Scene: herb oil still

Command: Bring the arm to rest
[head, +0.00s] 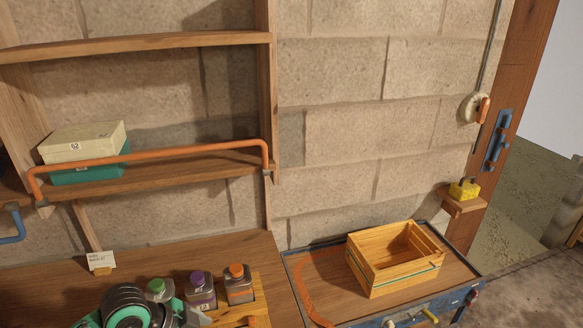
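A dark, ringed round part with teal edges (127,306) rises at the bottom left, in front of the wooden bench (200,258). It looks like a piece of an arm, but I cannot tell for sure.
Bottles with green, purple (198,281) and orange caps (238,274) stand close beside the dark part. A wooden crate (372,284) sits on the blue-edged table (465,283). A yellow padlock (464,189) sits right.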

